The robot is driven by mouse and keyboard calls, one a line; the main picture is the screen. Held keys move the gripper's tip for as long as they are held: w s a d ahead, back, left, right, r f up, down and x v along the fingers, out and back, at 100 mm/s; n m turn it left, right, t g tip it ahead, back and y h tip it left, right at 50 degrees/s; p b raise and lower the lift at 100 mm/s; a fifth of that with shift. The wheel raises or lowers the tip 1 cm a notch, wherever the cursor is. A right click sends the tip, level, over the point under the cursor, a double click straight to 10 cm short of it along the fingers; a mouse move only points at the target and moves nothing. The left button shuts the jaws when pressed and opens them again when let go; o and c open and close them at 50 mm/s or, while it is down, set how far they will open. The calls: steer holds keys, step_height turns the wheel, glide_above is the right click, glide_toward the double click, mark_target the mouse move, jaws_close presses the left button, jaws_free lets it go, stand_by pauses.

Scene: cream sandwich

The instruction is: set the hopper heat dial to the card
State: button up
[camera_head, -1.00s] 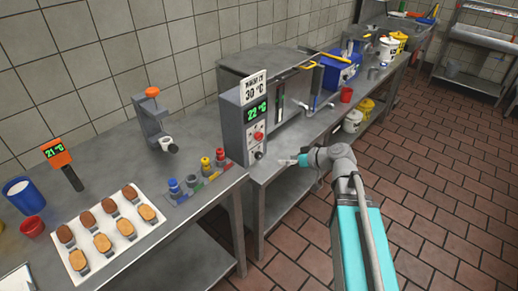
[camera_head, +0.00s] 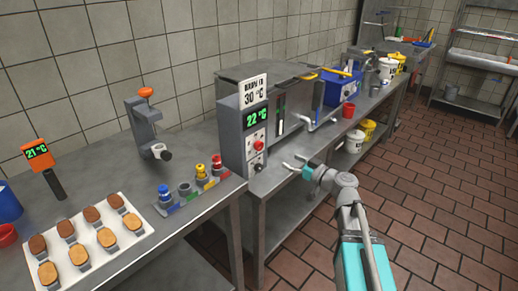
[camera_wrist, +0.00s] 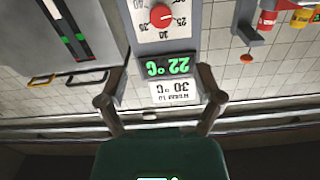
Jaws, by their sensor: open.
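The hopper control box (camera_head: 230,137) stands upright on the steel counter. Its green display (camera_head: 257,117) reads 22 °C. The white card (camera_head: 254,91) above it reads 30 °C. A red dial (camera_head: 258,146) sits below the display, with a black knob (camera_head: 258,168) lower down. My gripper (camera_head: 293,163) is open and empty, right of the box and apart from the dial. In the wrist view, which is upside down, the dial (camera_wrist: 162,15) has a scale with 25, 30 and 35. The display (camera_wrist: 166,66) and card (camera_wrist: 175,93) show between the fingers (camera_wrist: 161,72). The dial's exact setting is unclear.
Several coloured-top bottles (camera_head: 190,185) stand left of the box, with a tray (camera_head: 142,237) of small cakes further left. A lever (camera_head: 320,122) juts out at the hopper's front, near my gripper. A red cup (camera_head: 348,110) stands beyond. The floor on the right is clear.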

mark_target(261, 147)
steer(key=shift+w+a, duration=0.1)
steer(key=x, duration=1.3)
steer(key=shift+w+a, duration=0.15)
steer(key=shift+a, duration=0.05)
steer(key=shift+c, duration=0.2)
steer(key=c, duration=1.1)
steer(key=shift+a, duration=0.15)
steer(key=shift+c, duration=0.2)
